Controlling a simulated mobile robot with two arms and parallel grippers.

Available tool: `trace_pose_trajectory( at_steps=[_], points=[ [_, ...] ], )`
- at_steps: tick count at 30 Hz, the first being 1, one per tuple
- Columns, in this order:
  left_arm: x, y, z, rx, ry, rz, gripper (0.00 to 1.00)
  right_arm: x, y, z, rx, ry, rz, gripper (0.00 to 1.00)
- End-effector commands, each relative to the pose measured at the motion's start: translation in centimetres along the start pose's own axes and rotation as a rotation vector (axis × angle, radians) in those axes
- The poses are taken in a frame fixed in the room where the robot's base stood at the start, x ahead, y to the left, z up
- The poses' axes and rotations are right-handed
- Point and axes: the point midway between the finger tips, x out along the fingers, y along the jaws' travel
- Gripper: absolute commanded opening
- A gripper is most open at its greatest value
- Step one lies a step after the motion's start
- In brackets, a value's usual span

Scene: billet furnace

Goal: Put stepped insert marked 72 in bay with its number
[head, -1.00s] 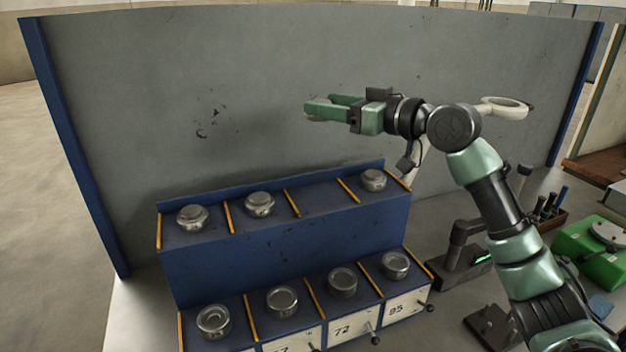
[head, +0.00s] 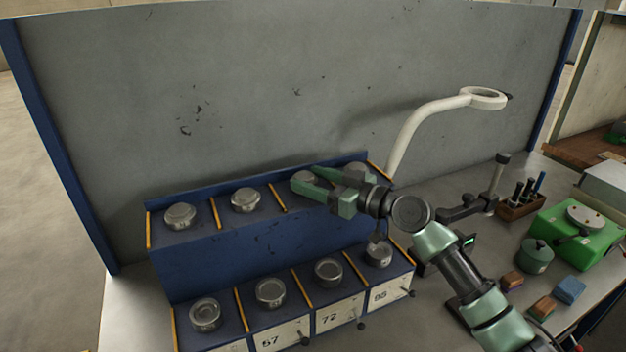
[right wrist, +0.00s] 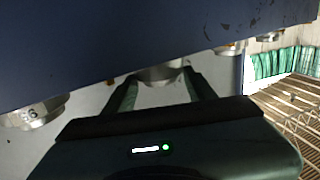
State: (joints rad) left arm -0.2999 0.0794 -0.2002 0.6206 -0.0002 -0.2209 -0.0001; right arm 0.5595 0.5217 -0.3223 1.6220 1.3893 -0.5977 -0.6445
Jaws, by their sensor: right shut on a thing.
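My right gripper (head: 314,186) is shut on a round metal stepped insert (head: 303,181) at the third bay of the upper tier of the blue rack (head: 230,262). In the right wrist view the insert (right wrist: 162,73) sits between the fingertips (right wrist: 162,86). Its number is not readable, and I cannot tell whether it touches the bay floor. The plate marked 72 (head: 330,318) is on the front of a lower-tier bay, which holds another insert (head: 328,272). My left gripper is out of view.
Other inserts stand in the upper bays (head: 180,216) and lower bays (head: 205,314), with orange dividers between. A tall grey panel (head: 270,90) stands behind. A white-armed ring lamp (head: 430,107) rises at the back right. A green box (head: 575,235) and small blocks lie right.

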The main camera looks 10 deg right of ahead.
Motion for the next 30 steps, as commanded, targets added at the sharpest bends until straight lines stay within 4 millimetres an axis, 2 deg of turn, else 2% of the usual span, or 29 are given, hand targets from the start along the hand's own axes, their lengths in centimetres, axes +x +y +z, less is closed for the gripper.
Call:
trace_pose_trajectory(
  at_steps=[14,15,17,26,29,30],
  points=[
    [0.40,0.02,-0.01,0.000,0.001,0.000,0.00,0.02,0.06,0.59,-0.002,0.008,0.002,0.00],
    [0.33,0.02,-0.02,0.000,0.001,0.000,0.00,0.03,0.03,0.82,0.000,0.002,0.001,0.61],
    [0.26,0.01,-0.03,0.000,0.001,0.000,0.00,0.02,0.03,0.77,0.000,0.001,0.001,0.77],
    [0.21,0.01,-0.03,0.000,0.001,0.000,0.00,0.02,0.03,0.73,0.000,0.001,0.001,0.77],
    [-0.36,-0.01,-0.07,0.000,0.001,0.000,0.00,0.00,0.04,0.27,0.000,0.001,0.001,0.77],
    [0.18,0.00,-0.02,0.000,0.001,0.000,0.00,-0.43,0.10,0.71,-0.001,0.001,0.002,0.77]
  ],
)
